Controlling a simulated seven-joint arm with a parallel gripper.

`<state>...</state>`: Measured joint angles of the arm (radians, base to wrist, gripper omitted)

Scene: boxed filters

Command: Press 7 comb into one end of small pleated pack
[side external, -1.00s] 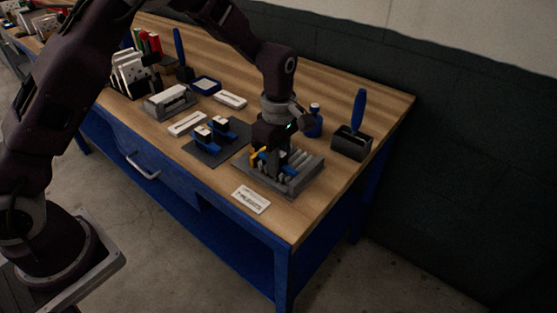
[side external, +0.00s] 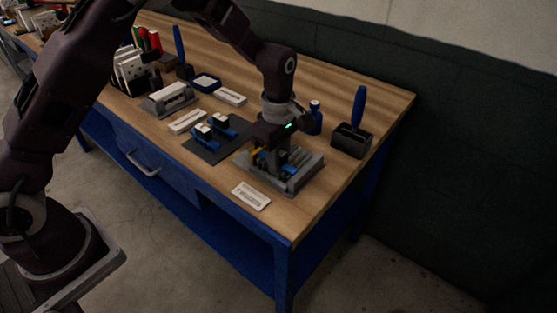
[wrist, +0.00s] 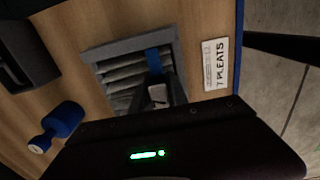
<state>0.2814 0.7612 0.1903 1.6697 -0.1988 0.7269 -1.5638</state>
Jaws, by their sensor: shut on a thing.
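The small pleated pack (wrist: 122,74) shows in the wrist view as grey slats side by side inside a grey tray (wrist: 97,52). In the side view the tray (side external: 313,178) stands near the front right of the bench. My gripper (wrist: 160,97) is low over the tray, shut on a blue piece (wrist: 154,60), which looks like the 7 comb. The blue piece lies over the slats on the side nearer the card. My fingers hide part of it, and I cannot tell how deep it sits. In the side view my gripper (side external: 268,158) hides part of the pack.
A white card (side external: 251,196), reading "7 PLEATS" in the wrist view (wrist: 216,64), lies before the tray. Left is a dark mat (side external: 208,151) with two blue-and-white pieces. A blue bottle (side external: 315,118) and dark holder with a blue handle (side external: 358,106) stand behind.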

